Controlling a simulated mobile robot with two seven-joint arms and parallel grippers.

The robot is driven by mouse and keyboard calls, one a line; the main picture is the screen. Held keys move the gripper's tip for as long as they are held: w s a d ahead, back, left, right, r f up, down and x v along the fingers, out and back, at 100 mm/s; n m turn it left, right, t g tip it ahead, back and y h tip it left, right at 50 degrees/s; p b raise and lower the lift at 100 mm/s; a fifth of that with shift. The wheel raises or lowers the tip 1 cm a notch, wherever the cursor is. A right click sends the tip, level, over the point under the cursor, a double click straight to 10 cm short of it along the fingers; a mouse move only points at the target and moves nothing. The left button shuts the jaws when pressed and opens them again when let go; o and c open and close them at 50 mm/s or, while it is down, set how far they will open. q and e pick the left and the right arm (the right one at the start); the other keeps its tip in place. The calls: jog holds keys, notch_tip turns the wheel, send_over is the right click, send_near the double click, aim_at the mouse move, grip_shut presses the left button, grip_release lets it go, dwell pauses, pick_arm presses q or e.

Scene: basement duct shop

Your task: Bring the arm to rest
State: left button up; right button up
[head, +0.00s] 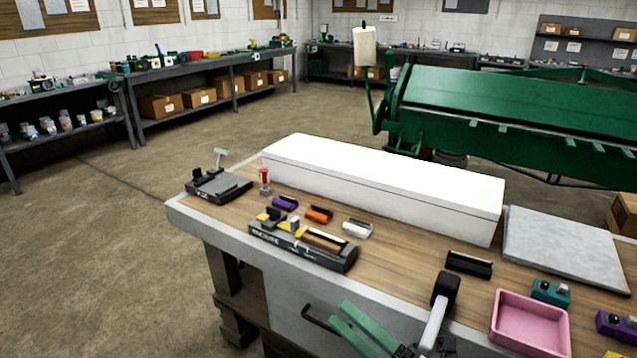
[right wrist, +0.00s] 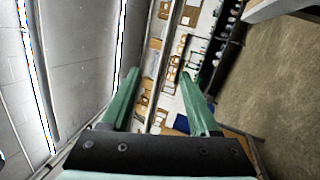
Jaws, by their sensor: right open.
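My right gripper (head: 338,312) shows at the lower middle of the head view, in front of the near edge of the wooden workbench (head: 400,268). Its two green fingers are apart with nothing between them. In the right wrist view the gripper (right wrist: 160,73) is also open and empty, with a gap between the fingers. Part of my right arm shows beside the gripper at the bottom of the head view. My left gripper does not show in either view.
The bench holds a long white box (head: 380,185), a black-and-yellow fixture (head: 345,262), small coloured blocks, a pink tray (head: 530,322) and a grey slab (head: 565,248). A green machine (head: 500,100) stands behind. Open floor (head: 110,260) lies left.

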jog(key=s+d+f+m+t+h+p, duration=0.1)
jog(key=d+f+m+h, duration=0.4)
jog(key=f+m, duration=0.4)
jog(key=s+d+f+m+t+h, duration=0.15)
jog(key=d+f+m+h, duration=0.25)
jog(key=f+m+h, duration=0.45)
jog(key=s+d+f+m+g+h, duration=0.1)
jog(key=s+d+f+m+g, duration=0.2)
jog(key=s+f+m+g, duration=0.3)
jog(key=s+f+m, duration=0.3)
jog(key=s+f, duration=0.1)
jog(key=s, duration=0.1)
jog(key=shift+f+p, duration=0.25)
jog(key=shift+p, duration=0.15)
jog(key=shift+h, duration=0.25)
